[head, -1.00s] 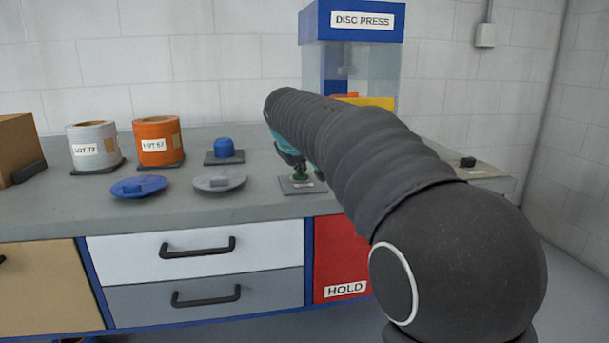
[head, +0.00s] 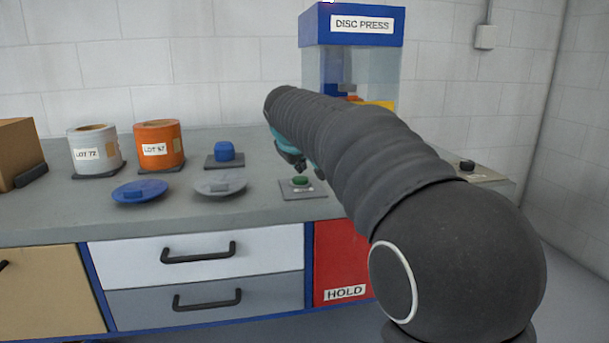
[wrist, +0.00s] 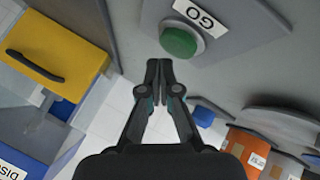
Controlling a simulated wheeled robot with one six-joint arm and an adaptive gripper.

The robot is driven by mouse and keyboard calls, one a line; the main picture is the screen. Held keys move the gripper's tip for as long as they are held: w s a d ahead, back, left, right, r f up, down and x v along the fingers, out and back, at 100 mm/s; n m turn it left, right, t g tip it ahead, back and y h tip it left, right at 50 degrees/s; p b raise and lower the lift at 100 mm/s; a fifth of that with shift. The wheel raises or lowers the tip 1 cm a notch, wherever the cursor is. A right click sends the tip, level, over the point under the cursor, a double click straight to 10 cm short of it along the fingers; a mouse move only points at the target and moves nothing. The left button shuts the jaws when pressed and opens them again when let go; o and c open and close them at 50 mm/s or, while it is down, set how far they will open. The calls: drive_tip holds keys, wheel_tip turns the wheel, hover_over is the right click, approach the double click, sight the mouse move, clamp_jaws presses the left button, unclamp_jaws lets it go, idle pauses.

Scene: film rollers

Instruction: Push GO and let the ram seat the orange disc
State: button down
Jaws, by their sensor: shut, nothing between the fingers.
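The green GO button (head: 300,181) sits on a grey plate on the bench; it also shows in the wrist view (wrist: 180,41) beside its GO label. My gripper (wrist: 158,64) is shut and empty, its tips apart from the button. In the head view my gripper (head: 299,166) is just above the button, partly hidden by my arm. The disc press (head: 352,25) has a blue top and clear walls. A dark-ended blue part, apparently the ram, is low inside, over a sliver of orange (head: 352,98). The orange disc is mostly hidden, so its seating cannot be told.
A yellow panel with a black handle (wrist: 55,65) is at the press. Left on the bench are a grey roller (head: 95,165), an orange roller (head: 160,158), a blue disc (head: 140,192), a grey disc (head: 220,184) and a blue knob (head: 224,150). A black knob (head: 467,165) stands right.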

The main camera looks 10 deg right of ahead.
sight(300, 179)
drive_tip(key=shift+r, duration=0.1)
wheel_tip(300, 179, up, 5)
drive_tip(key=p, duration=0.4)
idle(0.4)
drive_tip(key=shift+m+g+y, duration=0.3)
drive_tip(key=shift+m+g, duration=0.2)
drive_tip(key=shift+m, duration=0.1)
drive_tip(key=s, duration=0.3)
drive_tip(key=s+d+f, duration=0.1)
drive_tip(key=s, duration=0.5)
drive_tip(key=shift+s+d+f, duration=0.2)
drive_tip(key=shift+s+f, duration=0.15)
drive_tip(key=shift+f, duration=0.05)
drive_tip(key=s+f+m, duration=0.1)
drive_tip(key=s+f, duration=0.4)
drive_tip(key=s, duration=0.5)
drive_tip(key=s+f+m+g+y, duration=0.1)
drive_tip(key=s+f, duration=0.5)
drive_tip(key=s, duration=0.4)
drive_tip(key=s+f+m+g+y, duration=0.1)
drive_tip(key=s+f+m, duration=0.1)
drive_tip(key=s+f, duration=0.4)
drive_tip(key=s, duration=0.4)
drive_tip(key=shift+f, duration=0.25)
